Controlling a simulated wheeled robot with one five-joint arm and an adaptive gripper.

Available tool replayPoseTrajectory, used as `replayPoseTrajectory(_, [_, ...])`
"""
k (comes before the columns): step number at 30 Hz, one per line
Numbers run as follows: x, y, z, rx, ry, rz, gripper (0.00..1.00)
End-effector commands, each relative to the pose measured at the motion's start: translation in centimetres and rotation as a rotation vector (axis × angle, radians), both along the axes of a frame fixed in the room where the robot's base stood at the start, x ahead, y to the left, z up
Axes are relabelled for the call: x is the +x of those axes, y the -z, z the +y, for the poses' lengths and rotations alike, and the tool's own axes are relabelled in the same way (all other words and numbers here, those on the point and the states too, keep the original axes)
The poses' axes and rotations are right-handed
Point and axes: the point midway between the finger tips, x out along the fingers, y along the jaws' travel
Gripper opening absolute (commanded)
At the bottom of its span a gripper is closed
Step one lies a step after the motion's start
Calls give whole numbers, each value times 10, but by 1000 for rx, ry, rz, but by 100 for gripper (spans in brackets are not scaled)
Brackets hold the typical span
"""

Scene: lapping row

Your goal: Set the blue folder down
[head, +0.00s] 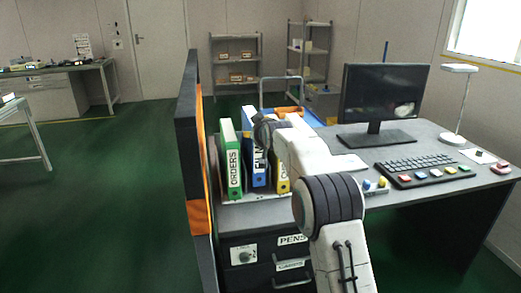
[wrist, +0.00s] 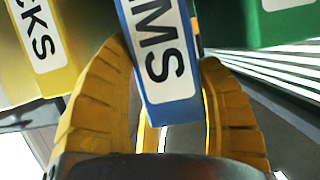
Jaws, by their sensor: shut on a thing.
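The blue folder (wrist: 165,75) is between the two yellow fingers of my gripper (wrist: 163,62) in the wrist view, its white label reading "MS" in part. My gripper is shut on it. In the head view the blue folder (head: 249,178) stands upright on the desk end, between a green folder and a yellow one. My wrist and arm hide part of it, and my fingers are hidden there. I cannot tell whether its base touches the surface.
The green "ORDERS" folder (head: 231,162) stands on its left, the yellow folder (head: 282,178) on its right. A dark partition (head: 188,130) rises at the desk's left end. A monitor (head: 384,95), keyboard (head: 418,164) and lamp (head: 457,100) stand further right.

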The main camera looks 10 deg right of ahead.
Motion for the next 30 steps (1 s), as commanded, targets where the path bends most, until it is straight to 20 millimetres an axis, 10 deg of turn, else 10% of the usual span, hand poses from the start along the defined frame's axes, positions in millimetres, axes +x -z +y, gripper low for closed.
replayPoseTrajectory(28, [0,41,0,0,0,-7,26])
replayPoseTrajectory(29, [0,43,0,0,0,0,65])
replayPoseTrajectory(30, [0,43,0,0,0,0,69])
